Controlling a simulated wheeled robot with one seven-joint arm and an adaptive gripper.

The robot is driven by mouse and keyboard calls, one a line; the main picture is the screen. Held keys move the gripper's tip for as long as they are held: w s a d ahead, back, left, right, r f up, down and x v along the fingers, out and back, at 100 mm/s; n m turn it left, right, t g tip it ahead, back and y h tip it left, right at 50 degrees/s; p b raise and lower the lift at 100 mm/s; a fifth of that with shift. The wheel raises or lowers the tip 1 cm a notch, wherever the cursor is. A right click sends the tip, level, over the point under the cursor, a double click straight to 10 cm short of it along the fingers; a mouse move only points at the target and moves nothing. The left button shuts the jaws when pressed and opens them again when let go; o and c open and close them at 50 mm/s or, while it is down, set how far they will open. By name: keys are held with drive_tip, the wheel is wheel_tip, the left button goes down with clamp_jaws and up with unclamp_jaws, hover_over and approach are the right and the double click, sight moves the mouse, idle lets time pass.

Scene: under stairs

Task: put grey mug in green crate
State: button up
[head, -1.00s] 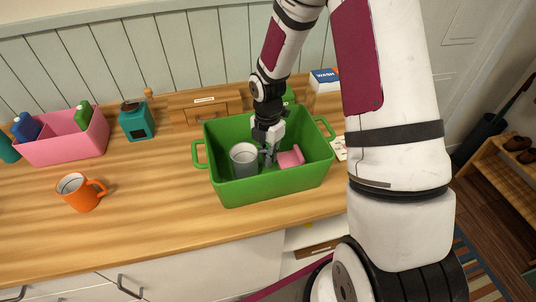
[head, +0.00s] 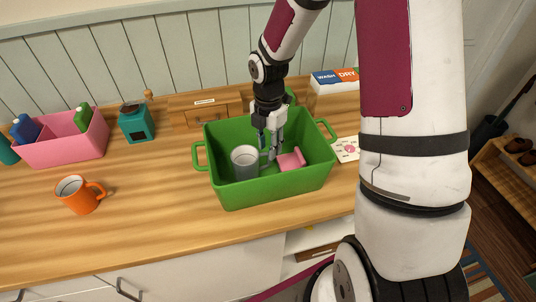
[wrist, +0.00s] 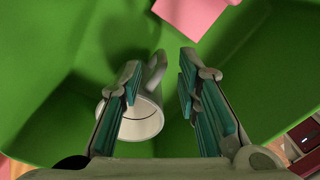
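The grey mug (head: 245,163) stands upright inside the green crate (head: 271,192), toward its left side. In the wrist view the mug (wrist: 141,120) shows partly behind my left finger, with its handle (wrist: 154,70) between the fingers' lines. My gripper (head: 270,150) points down into the crate, just right of the mug. In the wrist view my gripper (wrist: 160,88) has its fingers apart with nothing clamped between the pads. Whether a finger still touches the mug I cannot tell.
A pink object (head: 291,160) lies in the crate right of my gripper. An orange mug (head: 80,194), a pink caddy (head: 66,147) with bottles and a teal box (head: 137,123) stand left on the counter. A wash/dry box (head: 334,81) is behind right. Counter front left is clear.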

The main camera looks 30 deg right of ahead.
drive_tip(key=s+a+r+m+t+h, duration=0.1)
drive_tip(key=s+r+m, duration=0.15)
drive_tip(key=r, duration=0.55)
drive_tip(key=s+r+m, duration=0.1)
drive_tip(key=r+m, duration=0.2)
drive_tip(key=r, duration=0.5)
drive_tip(key=s+a+r+m+t, duration=0.2)
drive_tip(key=s+r+m, duration=0.3)
drive_tip(key=s+m, duration=0.3)
drive_tip(key=s+a+r+m+t+y, duration=0.1)
drive_tip(key=s+a+r+m+t, duration=0.1)
drive_tip(key=s+r+m, duration=0.4)
drive_tip(key=shift+s+a+r+m+t, duration=0.2)
drive_tip(key=shift+s+r+m+t, duration=0.15)
drive_tip(key=shift+s+m, duration=1.15)
drive_tip(key=shift+w, duration=0.1)
